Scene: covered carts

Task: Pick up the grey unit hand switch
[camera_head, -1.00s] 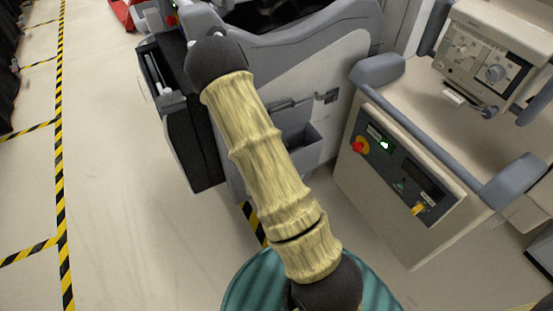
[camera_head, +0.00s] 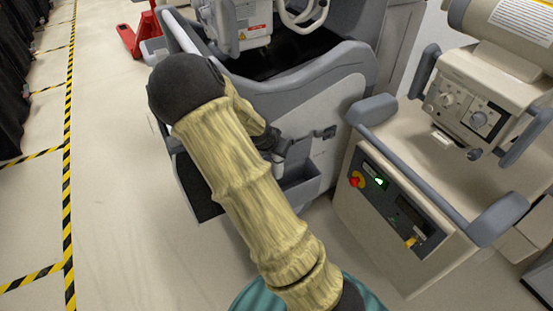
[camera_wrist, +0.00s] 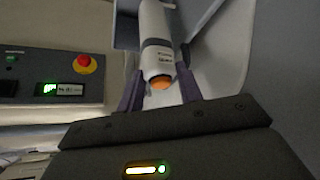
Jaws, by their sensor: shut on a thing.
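The hand switch (camera_wrist: 156,45) is a pale grey-white cylinder with a darker grey band, small lettering and an orange end. In the wrist view it stands between the two dark purplish fingers of my gripper (camera_wrist: 161,80), which is shut on it. In the head view my gripper (camera_head: 273,144) is small and partly hidden behind my arm, close against the side of the grey unit (camera_head: 335,85).
A beige unit (camera_head: 440,165) with a panel, a red emergency button (camera_head: 357,180) and a blue-grey rail stands close on the right. A grey pocket (camera_head: 298,188) is just below my gripper. Open floor lies to the left, with yellow-black tape (camera_head: 69,180).

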